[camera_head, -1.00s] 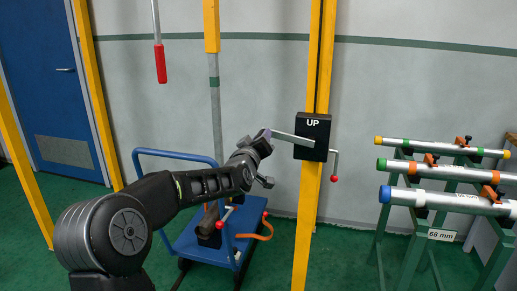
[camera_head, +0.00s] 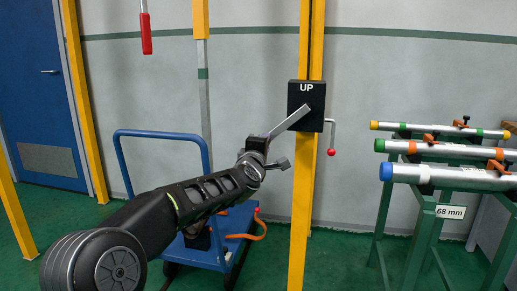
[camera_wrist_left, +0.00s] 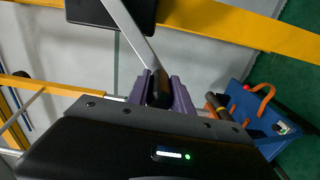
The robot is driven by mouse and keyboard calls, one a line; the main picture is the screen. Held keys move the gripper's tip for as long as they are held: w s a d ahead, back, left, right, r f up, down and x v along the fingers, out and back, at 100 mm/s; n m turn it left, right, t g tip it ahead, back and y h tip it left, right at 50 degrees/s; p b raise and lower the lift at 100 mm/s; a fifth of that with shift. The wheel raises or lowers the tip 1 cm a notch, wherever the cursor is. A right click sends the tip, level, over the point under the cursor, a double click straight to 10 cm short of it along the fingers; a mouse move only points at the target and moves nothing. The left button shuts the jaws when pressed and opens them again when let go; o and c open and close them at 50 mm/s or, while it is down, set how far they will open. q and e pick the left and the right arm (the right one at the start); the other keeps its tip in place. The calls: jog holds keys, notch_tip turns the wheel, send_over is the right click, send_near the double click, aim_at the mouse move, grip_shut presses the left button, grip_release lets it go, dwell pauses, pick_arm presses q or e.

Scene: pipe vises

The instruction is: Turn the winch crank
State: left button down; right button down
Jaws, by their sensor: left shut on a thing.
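The winch is a black box (camera_head: 307,98) marked "UP", fixed to a yellow post. Its flat grey crank arm (camera_head: 290,121) slants down and left from the box. The crank arm also shows in the left wrist view (camera_wrist_left: 132,31), ending in a dark handle (camera_wrist_left: 158,92). My left gripper (camera_head: 263,139) is at the outer end of the crank. In the left wrist view, its purple fingers (camera_wrist_left: 162,90) are shut on either side of the handle. The handle is mostly hidden in the head view. My right gripper is not in view.
A thin lever with a red ball (camera_head: 331,152) hangs at the box's right side. A blue trolley (camera_head: 165,133) stands behind my left arm. A green rack (camera_head: 415,225) with metal pipes is at the right. A red-handled rod (camera_head: 146,33) hangs at upper left.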

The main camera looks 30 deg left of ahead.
pick_arm(q)
jog(key=shift+w+d+f+n+b, duration=0.15)
jog(key=shift+d+f+n+b, duration=0.2)
jog(key=shift+f, duration=0.2)
jog(key=shift+w+d+f+n+b, duration=0.15)
jog(key=shift+d+f+n+b, duration=0.15)
jog(key=shift+f, duration=0.25)
jog(key=c, duration=1.5)
grip_release()
jog(key=o, duration=0.4)
jog(key=shift+r, duration=0.2)
jog(key=shift+s+r, duration=0.1)
jog(key=shift+r, duration=0.05)
